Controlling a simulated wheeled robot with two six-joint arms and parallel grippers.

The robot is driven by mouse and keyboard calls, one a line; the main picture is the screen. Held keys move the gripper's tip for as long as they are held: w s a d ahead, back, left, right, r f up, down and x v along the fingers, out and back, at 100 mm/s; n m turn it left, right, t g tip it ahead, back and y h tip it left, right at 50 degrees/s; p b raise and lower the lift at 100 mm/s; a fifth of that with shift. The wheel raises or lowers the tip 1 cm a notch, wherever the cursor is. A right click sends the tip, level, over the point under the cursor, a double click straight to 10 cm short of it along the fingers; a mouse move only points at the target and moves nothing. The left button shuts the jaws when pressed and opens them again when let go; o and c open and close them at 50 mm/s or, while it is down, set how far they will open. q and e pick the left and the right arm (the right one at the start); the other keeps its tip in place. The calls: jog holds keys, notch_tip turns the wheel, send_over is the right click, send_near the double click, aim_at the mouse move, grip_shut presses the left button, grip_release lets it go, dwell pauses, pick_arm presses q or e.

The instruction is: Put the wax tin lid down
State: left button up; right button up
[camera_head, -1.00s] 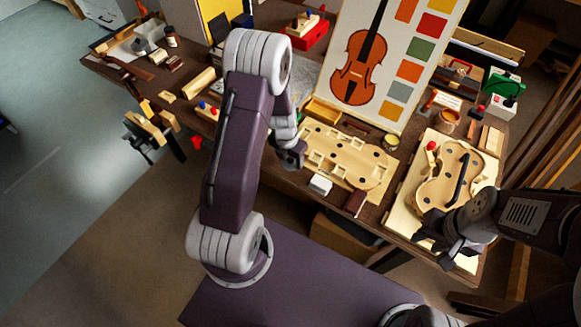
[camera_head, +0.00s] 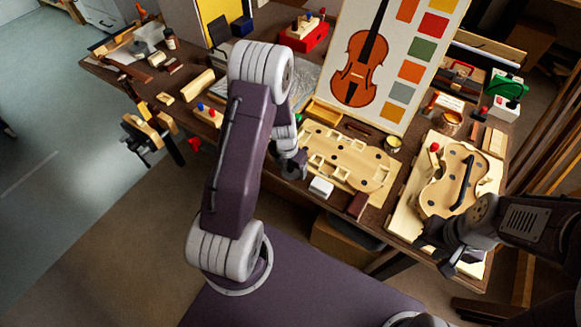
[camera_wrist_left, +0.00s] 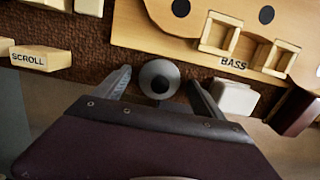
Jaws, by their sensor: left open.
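The fingers are apart, with a gap on each side of the lid. In the head view the left gripper (camera_head: 292,172) is low over the front of the bench and the lid is hidden. A small open tin (camera_head: 393,143) with yellowish contents stands behind the violin-shaped board. My right gripper (camera_head: 447,255) is at the right front; its finger opening is unclear.
The board with cut-outs marked BASS (camera_wrist_left: 210,20) lies just beyond the lid. A SCROLL block (camera_wrist_left: 40,57) is at left; a white block (camera_wrist_left: 236,98) and a dark brown block (camera_wrist_left: 295,115) are at right. A violin body (camera_head: 440,190) lies on a pale board near my right gripper.

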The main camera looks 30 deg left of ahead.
aim_at(288, 175)
pick_arm(q)
notch_tip(288, 175, up, 12)
jog(key=s+p, duration=0.2)
jog(key=p, duration=0.3)
jog(key=s+d+r+m, duration=0.3)
jog(key=s+r+m, duration=0.1)
jog(key=m, duration=1.3)
jog(key=s+d+r+m, duration=0.4)
jog(key=s+m, duration=0.2)
jog(key=m, duration=1.2)
jog(key=shift+s+d+g, duration=0.3)
jog(key=shift+s, duration=0.1)
